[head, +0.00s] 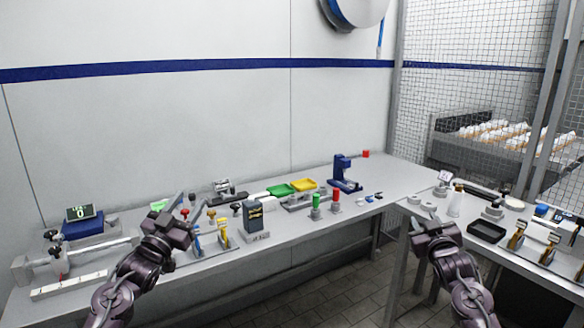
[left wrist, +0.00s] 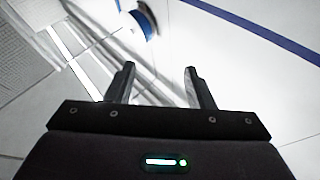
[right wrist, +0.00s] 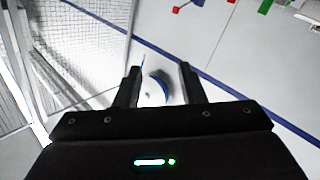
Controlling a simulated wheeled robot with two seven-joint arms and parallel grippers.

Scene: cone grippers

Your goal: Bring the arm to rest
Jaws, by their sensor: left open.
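My left gripper (head: 186,207) is raised in front of the left bench in the head view, with its fingers pointing up and away. The left wrist view shows its two fingers (left wrist: 159,82) spread apart with nothing between them. My right gripper (head: 434,226) is raised in front of the gap between the benches and the right bench's near left end. In the right wrist view its fingers (right wrist: 158,75) are also apart. The round white and blue fixture seen between them is far off in the background. Neither gripper touches anything that I can see.
The right bench holds a black tray (head: 487,231) and small tools. A mesh fence (head: 460,60) stands behind it.

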